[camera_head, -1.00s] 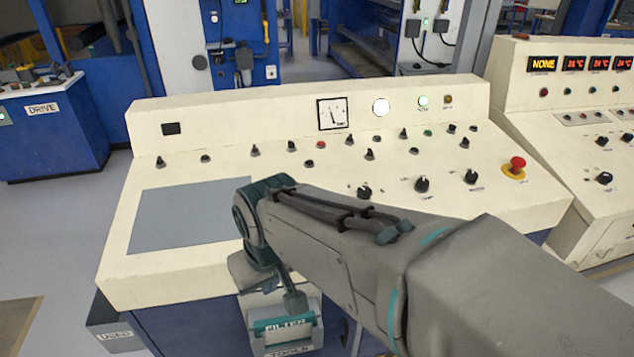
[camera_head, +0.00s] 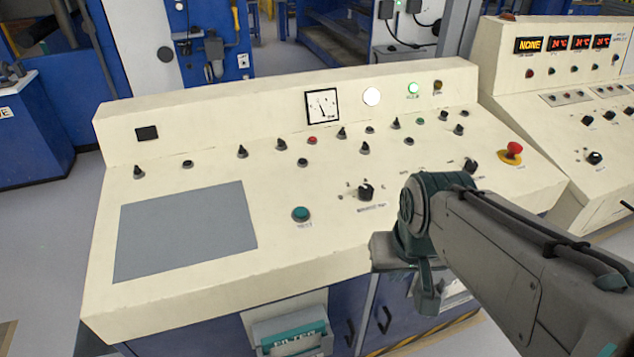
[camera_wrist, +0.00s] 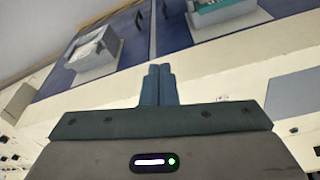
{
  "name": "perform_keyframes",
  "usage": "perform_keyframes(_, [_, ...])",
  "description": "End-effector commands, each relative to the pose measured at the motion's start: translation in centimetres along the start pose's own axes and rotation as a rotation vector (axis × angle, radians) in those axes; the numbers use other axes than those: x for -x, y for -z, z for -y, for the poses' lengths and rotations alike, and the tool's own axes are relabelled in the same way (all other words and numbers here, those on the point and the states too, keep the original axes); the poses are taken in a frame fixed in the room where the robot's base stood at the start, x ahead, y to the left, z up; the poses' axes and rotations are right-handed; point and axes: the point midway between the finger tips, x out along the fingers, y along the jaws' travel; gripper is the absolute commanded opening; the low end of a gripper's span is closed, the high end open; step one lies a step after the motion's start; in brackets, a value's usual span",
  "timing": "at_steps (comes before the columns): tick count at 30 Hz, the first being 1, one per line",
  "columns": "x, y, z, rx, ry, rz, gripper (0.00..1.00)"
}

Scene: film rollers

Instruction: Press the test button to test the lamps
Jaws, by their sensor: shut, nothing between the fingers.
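The cream control desk (camera_head: 190,270) fills the middle of the head view. A large green push button (camera_head: 301,214) sits on its sloped top, right of the grey plate; its label is too small to read. On the upright back are a lit white lamp (camera_head: 372,96), a lit green lamp (camera_head: 413,88) and a dark amber lamp (camera_head: 437,86). My gripper (camera_head: 428,303) is at the desk's front edge, right of the green button and apart from it. In the wrist view my gripper (camera_wrist: 158,84) is shut and empty, its fingers together.
A red mushroom button (camera_head: 514,149) on a yellow base is at the desk's right end. Knobs and small buttons line the top, with a dark rotary switch (camera_head: 366,191) near the green button. A filter box (camera_head: 290,333) hangs on the front. The grey plate (camera_head: 185,230) is clear.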

Motion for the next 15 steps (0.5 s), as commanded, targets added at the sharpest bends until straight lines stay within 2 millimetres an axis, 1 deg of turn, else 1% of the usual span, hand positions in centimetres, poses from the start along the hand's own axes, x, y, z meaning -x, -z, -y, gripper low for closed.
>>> perform_keyframes(8, [0.0, 0.1, 0.0, 0.001, -0.001, -0.001, 0.0])
perform_keyframes(10, [0.1, 0.6, -0.3, 0.013, -0.014, -0.014, 0.0])
perform_keyframes(11, [0.1, 1.1, -0.5, 0.024, -0.025, -0.023, 0.0])
perform_keyframes(13, [0.2, 2.9, -1.4, 0.065, -0.065, -0.062, 0.0])
perform_keyframes(14, [0.3, 3.9, -1.8, 0.091, -0.087, -0.085, 0.0])
perform_keyframes(15, [0.4, 5.6, -2.4, 0.137, -0.121, -0.122, 0.0])
